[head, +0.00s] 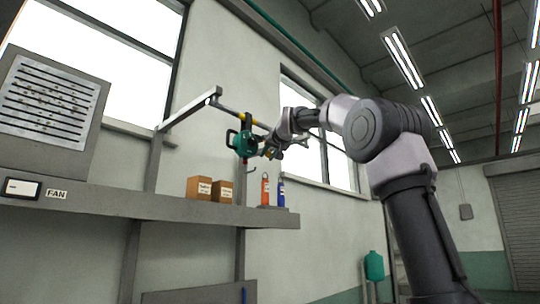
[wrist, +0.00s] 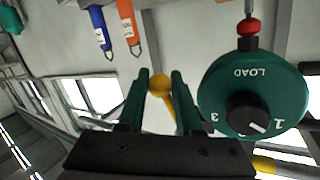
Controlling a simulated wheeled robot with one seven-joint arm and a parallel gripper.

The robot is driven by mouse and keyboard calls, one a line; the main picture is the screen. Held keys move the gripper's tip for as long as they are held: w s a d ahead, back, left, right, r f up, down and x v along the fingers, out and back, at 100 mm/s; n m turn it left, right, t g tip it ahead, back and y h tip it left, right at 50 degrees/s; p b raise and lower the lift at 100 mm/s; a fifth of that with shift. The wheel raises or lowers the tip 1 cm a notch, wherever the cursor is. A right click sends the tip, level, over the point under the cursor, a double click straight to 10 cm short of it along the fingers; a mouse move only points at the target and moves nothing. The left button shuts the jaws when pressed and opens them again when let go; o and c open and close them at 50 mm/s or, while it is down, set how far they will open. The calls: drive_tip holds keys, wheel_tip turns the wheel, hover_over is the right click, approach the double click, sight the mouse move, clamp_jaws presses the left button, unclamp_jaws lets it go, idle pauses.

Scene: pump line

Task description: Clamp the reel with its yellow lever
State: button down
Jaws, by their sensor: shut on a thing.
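My gripper (wrist: 160,76) is shut on the knob, beside the reel. In the head view my gripper (head: 271,151) is just right of the reel; the lever cannot be made out there.
A grey shelf (head: 130,205) below carries two cardboard boxes (head: 199,188), an orange bottle (head: 265,189) and a blue bottle (head: 281,192). A louvred fan unit (head: 48,98) stands at the left. The wall with windows is close behind the reel. Open room lies to the right.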

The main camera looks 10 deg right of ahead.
drive_tip(key=shift+s+a+f+m+g, duration=0.1)
drive_tip(key=shift+s+a+m+g, duration=0.2)
drive_tip(key=shift+m, duration=0.2)
drive_tip(key=shift+s+a+f+m+g, duration=0.15)
drive_tip(key=shift+a+m+g, duration=0.1)
drive_tip(key=shift+m+g, duration=0.2)
drive_tip(key=shift+y, duration=0.3)
drive_tip(key=c, duration=0.6)
unclamp_jaws()
drive_tip(key=shift+r, duration=0.1)
